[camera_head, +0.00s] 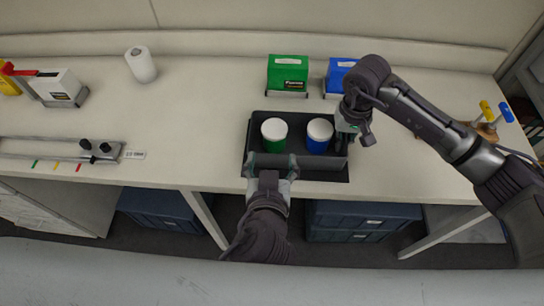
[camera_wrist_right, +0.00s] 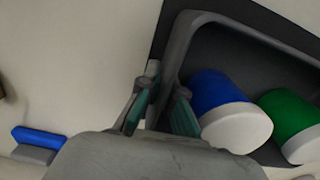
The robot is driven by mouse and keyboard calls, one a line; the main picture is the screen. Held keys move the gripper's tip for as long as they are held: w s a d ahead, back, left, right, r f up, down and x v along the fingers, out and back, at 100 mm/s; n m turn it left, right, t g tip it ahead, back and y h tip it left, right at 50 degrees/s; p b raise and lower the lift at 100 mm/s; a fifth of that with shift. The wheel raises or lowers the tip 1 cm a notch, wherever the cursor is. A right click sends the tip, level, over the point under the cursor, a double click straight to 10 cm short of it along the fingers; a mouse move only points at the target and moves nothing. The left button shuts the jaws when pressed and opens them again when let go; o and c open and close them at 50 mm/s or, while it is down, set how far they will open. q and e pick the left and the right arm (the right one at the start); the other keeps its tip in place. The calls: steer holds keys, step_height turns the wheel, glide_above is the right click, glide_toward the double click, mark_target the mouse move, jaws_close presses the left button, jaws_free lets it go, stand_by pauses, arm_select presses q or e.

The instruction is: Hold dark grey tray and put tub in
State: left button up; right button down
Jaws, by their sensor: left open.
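The dark grey tray (camera_head: 263,113) stands on the bench near its front edge. Inside it are a green tub (camera_head: 274,133) on the left and a blue tub (camera_head: 319,134) on the right, both upright with white lids. They also show in the right wrist view, the blue tub (camera_wrist_right: 207,92) nearer and the green tub (camera_wrist_right: 288,113) beyond. My left gripper (camera_head: 271,164) is open and empty at the tray's front wall. My right gripper (camera_wrist_right: 164,92) is shut on the tray's right wall, one finger inside and one outside.
A green box (camera_head: 288,72) and a blue box (camera_head: 338,75) stand behind the tray. A white bottle (camera_head: 140,65) stands at the back left. A rail fixture (camera_head: 98,148) lies left, and coloured-handled tools (camera_head: 487,112) are far right. The bench between rail and tray is clear.

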steer(key=c, duration=1.2)
jaws_free()
steer(key=shift+c, duration=0.2)
steer(key=shift+r, duration=0.45)
step_height(320, 180, up, 11)
steer(key=shift+r, duration=0.1)
steer(key=s+a+r+m+g+y, duration=0.5)
steer(key=s+a+r+y, duration=0.15)
steer(key=a+y, duration=0.45)
steer(key=w+d+r+m+t+y, duration=0.1)
steer(key=w+d+r+m+y, duration=0.1)
steer(key=d+r+m+y, duration=0.2)
steer(key=w+d+r+m+t+y, duration=0.1)
steer(key=w+d+r+m+y, duration=0.2)
steer(key=d+r+m+y, duration=0.2)
steer(key=shift+w+d+r+m+y, duration=0.25)
steer(key=shift+r+m+y, duration=0.65)
steer(key=shift+r+y, duration=0.95)
